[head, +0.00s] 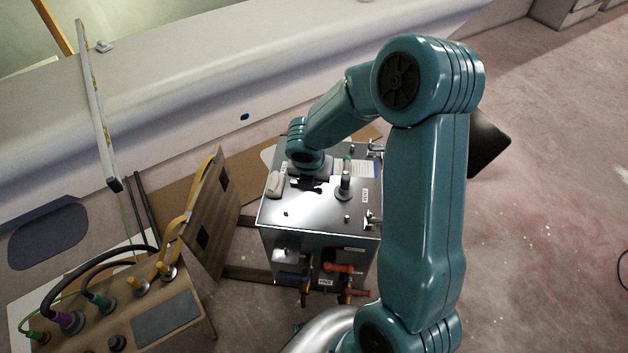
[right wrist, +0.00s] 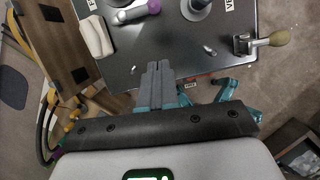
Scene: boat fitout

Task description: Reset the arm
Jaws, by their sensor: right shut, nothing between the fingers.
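My right arm rises from the bottom of the head view and bends over a metal box (head: 312,218). My right gripper (head: 310,186) is above the box top, partly hidden by its own wrist in the head view. In the right wrist view the gripper (right wrist: 159,75) shows its two grey fingers shut together with nothing between them, over the box's near edge. A white rounded block (right wrist: 96,36) and a purple-ended grey piece (right wrist: 135,10) lie on the box top beyond the fingers. My left gripper is not in view.
A grey post (head: 344,188) and clamps (head: 374,218) stand on the box top. Orange-handled valves (head: 338,267) stick out of its front. A wooden panel (head: 207,215) and a cable board (head: 165,318) stand left. The floor at right is mostly clear.

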